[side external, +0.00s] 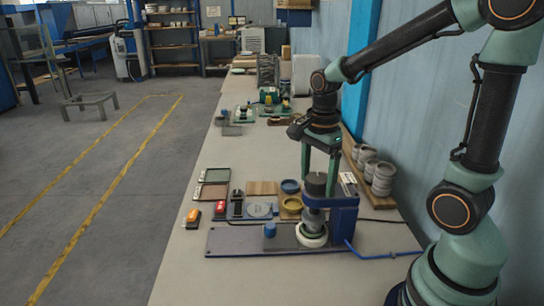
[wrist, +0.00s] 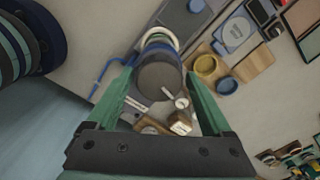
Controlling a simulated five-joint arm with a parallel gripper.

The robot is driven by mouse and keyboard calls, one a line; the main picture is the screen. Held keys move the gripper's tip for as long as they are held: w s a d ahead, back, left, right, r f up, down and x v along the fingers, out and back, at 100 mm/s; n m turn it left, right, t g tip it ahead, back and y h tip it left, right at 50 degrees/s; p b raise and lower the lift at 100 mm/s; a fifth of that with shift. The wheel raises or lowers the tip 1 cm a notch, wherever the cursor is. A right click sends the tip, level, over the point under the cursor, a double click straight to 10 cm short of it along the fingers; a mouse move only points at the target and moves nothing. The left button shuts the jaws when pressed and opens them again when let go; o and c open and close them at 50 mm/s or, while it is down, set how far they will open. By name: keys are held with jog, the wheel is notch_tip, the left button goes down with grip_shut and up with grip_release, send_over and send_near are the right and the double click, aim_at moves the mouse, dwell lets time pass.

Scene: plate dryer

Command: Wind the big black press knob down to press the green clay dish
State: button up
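The black press knob (side external: 316,183) tops the blue press (side external: 343,214) near the front of the bench. In the wrist view the knob is a dark round disc (wrist: 160,78). My gripper (side external: 318,178) points down over it, with its green fingers on either side of the knob. The fingers in the wrist view (wrist: 160,80) are spread, with the knob between them and narrow gaps at its sides. A pale round dish (side external: 311,236) sits low under the press; it looks whitish-green, partly hidden by the dark press head, and its rim shows in the wrist view (wrist: 158,38).
A blue cup (side external: 290,187) and a yellow dish (side external: 291,204) stand left of the press. A wooden board (side external: 262,188) and an orange switch (side external: 193,216) lie farther left. Stacked grey pots (side external: 382,178) stand by the wall. A blue cable (side external: 380,254) runs along the bench.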

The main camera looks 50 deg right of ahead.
aim_at(317, 180)
dwell(0.3)
notch_tip(317, 180, up, 12)
dwell(0.5)
jog(key=s+a+f+n+t, duration=0.1)
jog(key=a+n+t, duration=0.1)
jog(key=n, duration=0.8)
jog(key=s+a+f+n+t, duration=0.1)
jog(key=a+f+n+t, duration=0.1)
jog(key=n, duration=0.8)
jog(key=shift+s+a+t, duration=0.35)
jog(key=shift+a+t, duration=0.45)
jog(key=shift+a, duration=0.05)
